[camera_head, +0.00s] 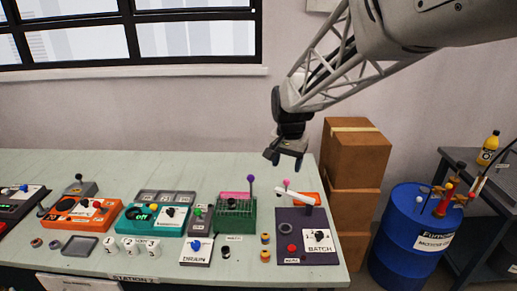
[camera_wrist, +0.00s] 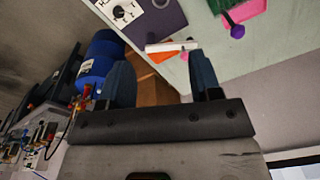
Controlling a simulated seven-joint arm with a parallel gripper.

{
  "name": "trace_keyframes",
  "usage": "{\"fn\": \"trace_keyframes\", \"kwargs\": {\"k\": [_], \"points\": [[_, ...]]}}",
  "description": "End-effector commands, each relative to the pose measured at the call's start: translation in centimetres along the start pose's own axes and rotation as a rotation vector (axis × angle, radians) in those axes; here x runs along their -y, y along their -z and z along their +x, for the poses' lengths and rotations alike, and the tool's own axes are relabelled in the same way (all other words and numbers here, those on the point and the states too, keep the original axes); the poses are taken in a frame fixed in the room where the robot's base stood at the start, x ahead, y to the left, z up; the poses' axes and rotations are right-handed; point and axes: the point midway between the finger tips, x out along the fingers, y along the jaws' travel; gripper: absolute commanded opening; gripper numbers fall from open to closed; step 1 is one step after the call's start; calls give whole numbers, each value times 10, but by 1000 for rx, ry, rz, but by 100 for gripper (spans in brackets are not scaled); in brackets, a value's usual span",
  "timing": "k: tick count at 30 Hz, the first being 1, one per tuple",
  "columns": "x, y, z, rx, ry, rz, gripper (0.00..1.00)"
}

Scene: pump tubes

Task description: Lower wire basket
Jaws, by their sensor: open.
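The green wire basket (camera_head: 235,222) stands on the table right of centre in the head view. A rod with a purple ball (camera_head: 250,179) rises at its back right. In the wrist view the purple ball (camera_wrist: 237,31) shows at the top right, with part of the green basket (camera_wrist: 240,13) cut off by the edge. My gripper (camera_head: 284,158) is open and empty, in the air above and right of the basket, apart from everything. Its two blue fingers (camera_wrist: 162,78) stand apart in the wrist view. The basket's inside is too small to make out.
Right of the basket is a dark BATCH panel (camera_head: 305,238) with a white lever (camera_head: 294,196) and a pink ball behind. A DRAIN panel (camera_head: 197,252) lies left. Cardboard boxes (camera_head: 355,165) and a blue barrel (camera_head: 408,235) stand off the table's right edge.

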Motion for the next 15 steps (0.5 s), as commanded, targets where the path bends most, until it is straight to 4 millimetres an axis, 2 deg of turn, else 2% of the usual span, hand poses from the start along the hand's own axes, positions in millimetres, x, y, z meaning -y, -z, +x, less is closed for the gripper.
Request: {"fn": "trace_keyframes", "kwargs": {"k": [15], "points": [[97, 59, 68, 43, -27, 119, 58]]}}
